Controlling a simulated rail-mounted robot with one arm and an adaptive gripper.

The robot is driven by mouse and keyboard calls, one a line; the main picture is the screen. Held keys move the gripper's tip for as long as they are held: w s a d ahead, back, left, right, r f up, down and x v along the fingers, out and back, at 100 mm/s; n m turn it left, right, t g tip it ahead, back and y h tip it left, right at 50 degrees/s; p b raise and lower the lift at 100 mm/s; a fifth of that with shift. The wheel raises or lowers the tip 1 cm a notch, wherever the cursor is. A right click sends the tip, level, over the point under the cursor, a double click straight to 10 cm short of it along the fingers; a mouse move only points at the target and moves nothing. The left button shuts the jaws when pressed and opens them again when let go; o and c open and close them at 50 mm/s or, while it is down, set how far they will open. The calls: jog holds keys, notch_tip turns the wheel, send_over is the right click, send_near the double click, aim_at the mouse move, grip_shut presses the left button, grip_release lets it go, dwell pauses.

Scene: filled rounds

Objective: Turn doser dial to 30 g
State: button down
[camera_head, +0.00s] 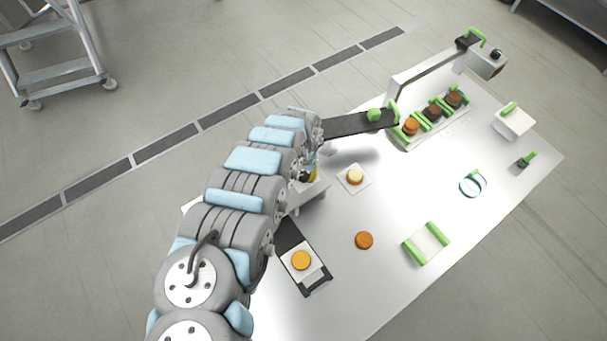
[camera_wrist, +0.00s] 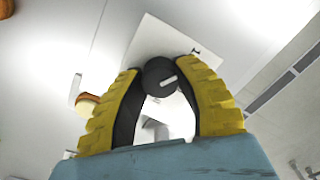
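The doser dial (camera_wrist: 157,71) is a round black knob with a short white pointer mark, which points right and slightly up in the wrist view. My gripper (camera_wrist: 160,68) has its two yellow, black-lined fingers on either side of the dial, and their tips appear to touch it. In the head view my gripper (camera_head: 311,169) is at the doser (camera_head: 311,191), a pale box mostly hidden behind my arm. A white plate (camera_wrist: 168,40) with small dark marks lies beyond the dial; I cannot read any gram value.
A tray with an orange round (camera_head: 301,260), a white plate with a pale round (camera_head: 355,175) and a loose brown round (camera_head: 364,240) lie near the doser. A green-ended rack (camera_head: 426,243) stands at the front right. A dark bar (camera_head: 350,125) runs behind.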

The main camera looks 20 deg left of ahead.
dwell(0.3)
jog(key=m+p, duration=0.2)
jog(key=m, duration=0.3)
jog(key=shift+m, duration=0.4)
jog(key=m, duration=1.2)
jog(key=shift+m, duration=0.3)
jog(key=m, duration=0.5)
jog(key=shift+b, duration=0.3)
jog(key=shift+m, duration=0.4)
jog(key=c, duration=0.7)
grip_release()
